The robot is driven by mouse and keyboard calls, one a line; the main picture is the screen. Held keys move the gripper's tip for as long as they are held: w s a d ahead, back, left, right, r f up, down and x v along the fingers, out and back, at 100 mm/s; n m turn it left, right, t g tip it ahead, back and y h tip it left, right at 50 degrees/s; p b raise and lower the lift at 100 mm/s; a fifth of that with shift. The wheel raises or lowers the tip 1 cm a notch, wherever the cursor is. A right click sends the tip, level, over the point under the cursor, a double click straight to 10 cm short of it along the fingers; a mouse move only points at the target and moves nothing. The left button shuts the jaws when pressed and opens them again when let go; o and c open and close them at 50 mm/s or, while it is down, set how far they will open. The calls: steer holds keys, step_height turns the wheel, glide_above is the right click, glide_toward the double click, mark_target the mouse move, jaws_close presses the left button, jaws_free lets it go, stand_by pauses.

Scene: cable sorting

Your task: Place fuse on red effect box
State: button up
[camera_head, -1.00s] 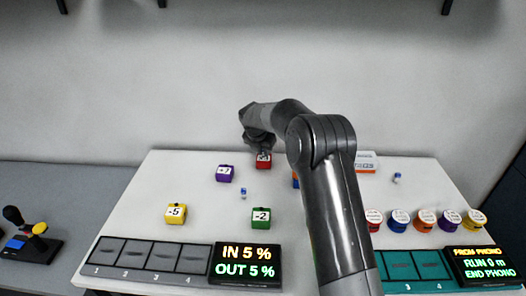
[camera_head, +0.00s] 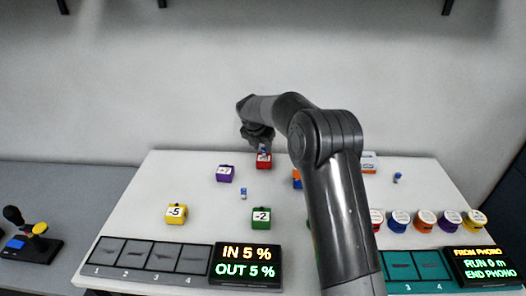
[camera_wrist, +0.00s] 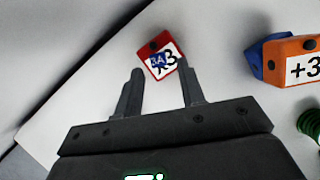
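The red effect box (camera_head: 264,164) sits at the back of the white table; in the wrist view it (camera_wrist: 153,47) shows a white face with a partly covered number. A small blue fuse (camera_wrist: 158,61) marked 3A appears against the box's face in the wrist view. In the head view this fuse (camera_head: 263,151) shows at the box's top, just under my gripper (camera_head: 261,144). In the wrist view my gripper (camera_wrist: 160,80) has its fingers spread, with clear gaps on both sides of the fuse. Whether the fuse touches the box is hard to tell.
Purple (camera_head: 224,173), yellow (camera_head: 176,213) and green (camera_head: 261,217) boxes stand nearby. An orange box (camera_wrist: 294,60) and a blue one (camera_wrist: 257,62) are to the right. Other fuses lie at centre (camera_head: 243,193) and right (camera_head: 397,177). My arm hides part of the table.

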steer(key=v, duration=0.9)
steer(key=s+d+r+m, duration=0.7)
steer(key=s+m, duration=0.1)
steer(key=s, duration=0.3)
steer(key=s+d+r+m, duration=0.6)
steer(key=s+d+m, duration=0.15)
steer(key=s, duration=0.35)
steer(key=s+d+f+m, duration=0.1)
steer(key=s+d+m, duration=0.1)
steer(key=s+m, duration=0.3)
steer(key=s+d+f+m+t+y, duration=0.1)
steer(key=s+m, duration=0.4)
steer(key=s, duration=0.6)
steer(key=s+d+f+m, duration=0.3)
steer(key=s+m, duration=0.3)
steer(key=s, duration=0.2)
steer(key=shift+d+y, duration=0.35)
steer(key=shift+y, duration=0.05)
steer(key=shift+o, duration=0.3)
